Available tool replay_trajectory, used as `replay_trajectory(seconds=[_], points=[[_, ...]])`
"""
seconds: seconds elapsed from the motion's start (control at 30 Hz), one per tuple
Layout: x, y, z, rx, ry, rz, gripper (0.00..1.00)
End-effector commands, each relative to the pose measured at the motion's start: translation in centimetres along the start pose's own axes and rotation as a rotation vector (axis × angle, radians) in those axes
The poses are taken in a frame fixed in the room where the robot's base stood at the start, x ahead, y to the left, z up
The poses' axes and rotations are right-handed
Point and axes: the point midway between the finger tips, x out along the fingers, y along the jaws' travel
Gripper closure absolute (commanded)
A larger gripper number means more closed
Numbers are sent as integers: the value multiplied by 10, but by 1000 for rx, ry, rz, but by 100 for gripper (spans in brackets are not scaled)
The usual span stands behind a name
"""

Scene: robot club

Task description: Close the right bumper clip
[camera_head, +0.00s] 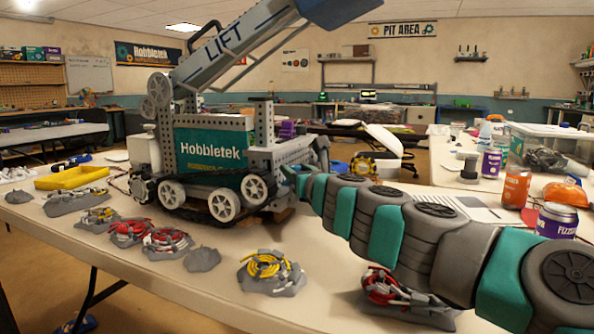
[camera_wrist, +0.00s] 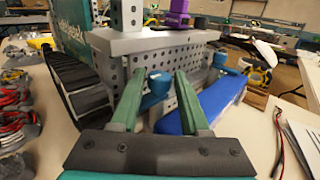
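The Hobbletek robot (camera_head: 215,150) stands on the near table, its Lift arm raised. In the wrist view, its grey perforated frame (camera_wrist: 150,42) carries a bright blue bumper (camera_wrist: 218,100) low on the right. A dark blue clip (camera_wrist: 157,82) stands at the bumper's near end; another (camera_wrist: 219,60) is farther back. I cannot tell from its shape whether either is latched. My gripper (camera_wrist: 160,76) is open, its green fingers apart on either side of the near clip in the picture. Contact cannot be told. In the head view, my gripper (camera_head: 290,172) is small beside the robot's right end.
Coiled red (camera_head: 166,240) and yellow (camera_head: 270,272) cable bundles lie on the front of the table (camera_head: 130,262). A yellow tray (camera_head: 72,178) sits at left. An orange can (camera_head: 516,187) and a purple Fizz can (camera_head: 557,221) stand at right. A black track (camera_wrist: 78,88) runs left of my gripper.

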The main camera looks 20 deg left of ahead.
Motion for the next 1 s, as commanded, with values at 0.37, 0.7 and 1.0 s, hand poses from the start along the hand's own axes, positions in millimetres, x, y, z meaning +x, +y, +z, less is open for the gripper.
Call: replay_trajectory(seconds=[0.37, 0.7, 1.0], points=[[0, 0, 0, 0, 0, 0, 98], [0, 0, 1, 0, 0, 7, 100], [0, -3, 5, 2, 1, 100, 100]])
